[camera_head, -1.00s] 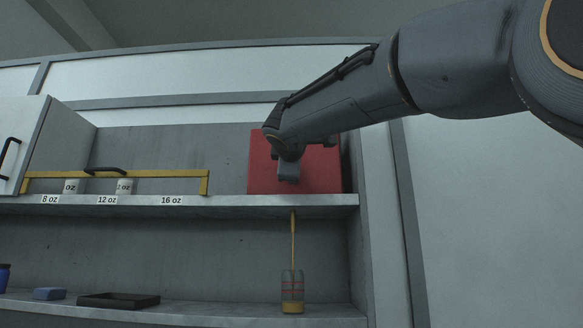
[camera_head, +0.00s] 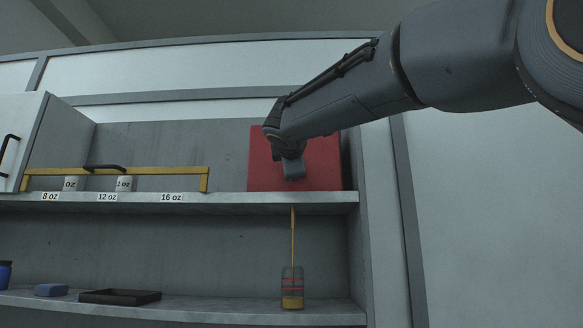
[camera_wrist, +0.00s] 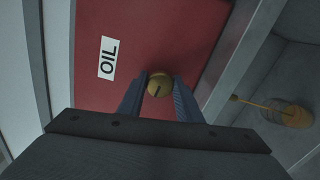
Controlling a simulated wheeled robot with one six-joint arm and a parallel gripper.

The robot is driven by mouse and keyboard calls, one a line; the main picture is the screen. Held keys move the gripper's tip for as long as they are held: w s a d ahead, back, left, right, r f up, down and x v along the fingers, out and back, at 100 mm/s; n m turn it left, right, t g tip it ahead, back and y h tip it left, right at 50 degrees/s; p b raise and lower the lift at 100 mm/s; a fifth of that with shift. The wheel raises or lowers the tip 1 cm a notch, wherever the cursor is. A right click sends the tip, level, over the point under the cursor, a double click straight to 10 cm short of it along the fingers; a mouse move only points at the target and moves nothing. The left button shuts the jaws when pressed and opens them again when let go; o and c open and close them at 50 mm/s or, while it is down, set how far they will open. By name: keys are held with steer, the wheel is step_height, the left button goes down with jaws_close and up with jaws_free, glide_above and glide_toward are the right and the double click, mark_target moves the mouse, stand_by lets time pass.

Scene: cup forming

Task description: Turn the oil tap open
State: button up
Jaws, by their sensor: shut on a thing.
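The red oil box (camera_head: 322,168) stands on the upper shelf at the right, and the wrist view shows its red face (camera_wrist: 182,28) with a white OIL label (camera_wrist: 107,58). My gripper (camera_head: 292,172) is in front of the box. In the wrist view my gripper (camera_wrist: 160,90) is shut on the round brass tap knob (camera_wrist: 159,84), one finger on each side. The knob has a dark slot, tilted in the picture. A thin golden stream of oil (camera_head: 293,235) falls from under the shelf into a clear glass (camera_head: 292,285) with red lines. Oil lies in its bottom.
The glass stands on the lower shelf (camera_head: 230,309). A black tray (camera_head: 120,297) and a blue block (camera_head: 51,290) lie to its left. Cups (camera_head: 124,184) stand behind a yellow bar (camera_head: 150,171) on the upper shelf (camera_head: 230,199). A wall panel stands at the right.

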steer(key=o, duration=1)
steer(key=shift+o, duration=0.2)
steer(key=s+b, duration=0.2)
steer(key=s, duration=0.6)
steer(key=shift+a, duration=0.15)
steer(key=shift+a, duration=0.1)
